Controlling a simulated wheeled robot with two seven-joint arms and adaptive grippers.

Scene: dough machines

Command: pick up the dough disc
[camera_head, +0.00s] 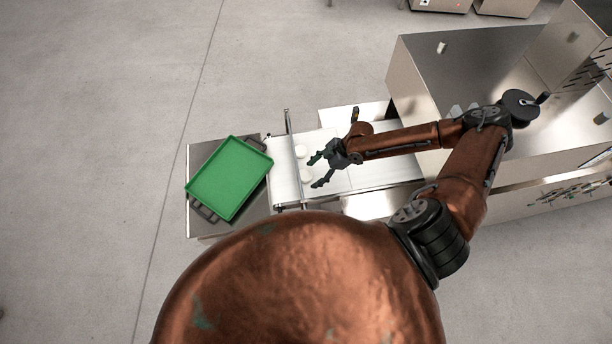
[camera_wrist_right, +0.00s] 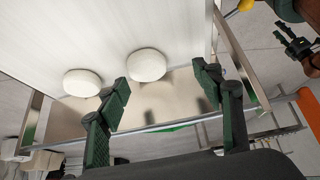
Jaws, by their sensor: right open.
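Two pale round dough discs lie on the white belt. The farther disc (camera_head: 301,151) and the nearer disc (camera_head: 306,176) show partly beside my right gripper (camera_head: 317,171) in the head view. In the right wrist view, one disc (camera_wrist_right: 82,83) is at the left and the other (camera_wrist_right: 147,65) lies up between the fingers' line of reach. My right gripper (camera_wrist_right: 162,87) is open and empty, its fingers apart and clear of both discs. A dark gripper, seemingly my left one (camera_wrist_right: 299,46), shows small at the right edge of the wrist view; its jaw state is unclear.
A green tray (camera_head: 229,178) sits on a steel table (camera_head: 201,158) left of the belt (camera_head: 285,180). A thin rail (camera_head: 290,135) crosses the belt's left end. A large steel machine (camera_head: 450,60) stands to the right. Open floor lies left and behind.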

